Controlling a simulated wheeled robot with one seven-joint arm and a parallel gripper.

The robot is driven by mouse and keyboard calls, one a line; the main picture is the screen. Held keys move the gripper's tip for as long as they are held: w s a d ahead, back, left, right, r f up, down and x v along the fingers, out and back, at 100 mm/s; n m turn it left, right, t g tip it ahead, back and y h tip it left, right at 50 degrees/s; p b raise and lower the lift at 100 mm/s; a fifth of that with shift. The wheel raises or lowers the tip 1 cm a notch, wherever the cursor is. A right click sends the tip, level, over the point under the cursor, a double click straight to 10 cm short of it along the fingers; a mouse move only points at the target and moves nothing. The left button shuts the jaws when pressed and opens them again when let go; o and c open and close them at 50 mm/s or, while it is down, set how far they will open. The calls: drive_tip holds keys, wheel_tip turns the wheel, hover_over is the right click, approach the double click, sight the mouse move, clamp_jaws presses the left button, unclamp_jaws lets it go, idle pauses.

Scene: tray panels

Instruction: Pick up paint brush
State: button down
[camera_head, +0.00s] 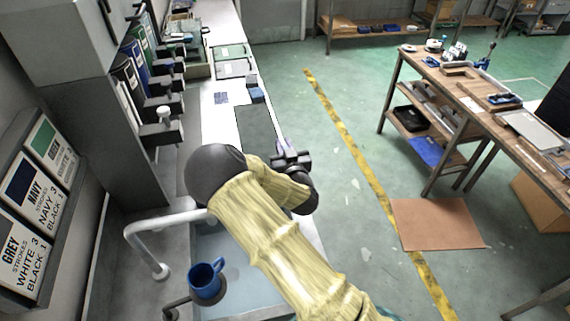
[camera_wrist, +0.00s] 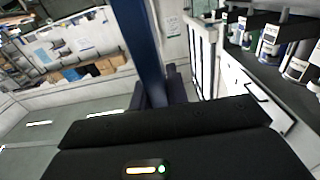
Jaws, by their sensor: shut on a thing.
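My gripper (camera_head: 290,160) is over the long white counter's right edge, near the dark mat. In the wrist view my gripper (camera_wrist: 158,95) is shut on a long, dark blue, bar-like thing, which appears to be the paint brush (camera_wrist: 140,40). It stands up between the fingers and runs out of the top of that view. No bristles can be made out. In the head view only a small bluish-purple bit shows at the gripper, and the arm hides the rest.
A wooden workbench (camera_head: 440,75) stands right; the green floor between is mostly open.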

drive_tip(key=shift+r, duration=0.1)
wheel_tip(320, 180, up, 10)
drive_tip(key=b, duration=0.1)
idle(0.5)
idle(0.5)
